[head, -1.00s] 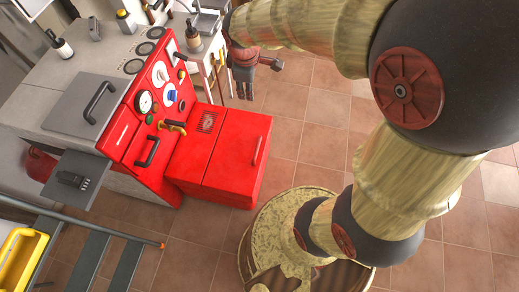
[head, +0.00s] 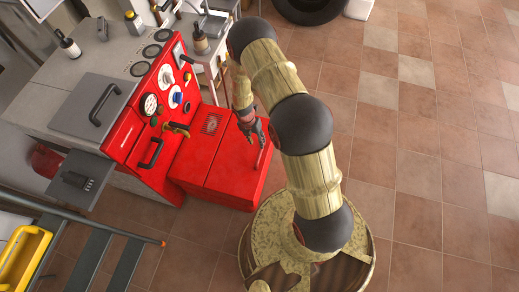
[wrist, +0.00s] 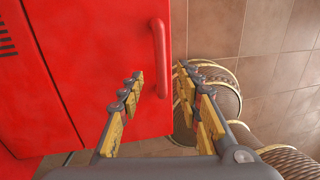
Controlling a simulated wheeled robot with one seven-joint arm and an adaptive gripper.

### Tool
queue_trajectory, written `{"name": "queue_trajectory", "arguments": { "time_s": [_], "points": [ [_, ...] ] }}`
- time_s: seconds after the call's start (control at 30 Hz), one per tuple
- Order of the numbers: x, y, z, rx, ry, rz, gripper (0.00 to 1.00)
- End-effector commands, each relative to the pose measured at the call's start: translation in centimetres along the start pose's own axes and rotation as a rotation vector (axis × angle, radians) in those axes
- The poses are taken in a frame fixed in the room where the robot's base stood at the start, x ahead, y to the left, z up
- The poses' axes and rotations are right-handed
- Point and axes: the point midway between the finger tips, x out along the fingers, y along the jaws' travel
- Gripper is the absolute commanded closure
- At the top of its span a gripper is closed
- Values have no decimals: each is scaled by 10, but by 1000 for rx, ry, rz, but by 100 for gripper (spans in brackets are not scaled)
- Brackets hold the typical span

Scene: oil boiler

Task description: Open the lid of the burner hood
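The burner hood is a red box (head: 205,165) on the front of the boiler, its lid (head: 232,165) bearing a red bar handle (head: 264,160) near the right edge. In the wrist view the lid (wrist: 100,60) fills the left half, and the handle (wrist: 160,45) runs upright near its edge. My gripper (head: 259,143) is over the lid at the handle. In the wrist view my gripper (wrist: 160,76) is open, with the handle's lower end lined up between the fingertips. I cannot tell whether they touch it. The lid looks shut.
The red control panel (head: 160,110) with gauges and knobs rises left of the hood. A dark lid with a handle (head: 92,108) lies on the grey boiler top. A yellow tray (head: 22,255) is at lower left. Tiled floor (head: 420,160) is clear on the right.

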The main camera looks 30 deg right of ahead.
Motion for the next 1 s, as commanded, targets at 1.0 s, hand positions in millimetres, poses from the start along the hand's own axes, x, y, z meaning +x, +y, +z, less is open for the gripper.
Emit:
{"name": "queue_trajectory", "arguments": {
  "time_s": [1.0],
  "points": [
    [84,-1,-2,-21,3,-2,66]
  ]
}}
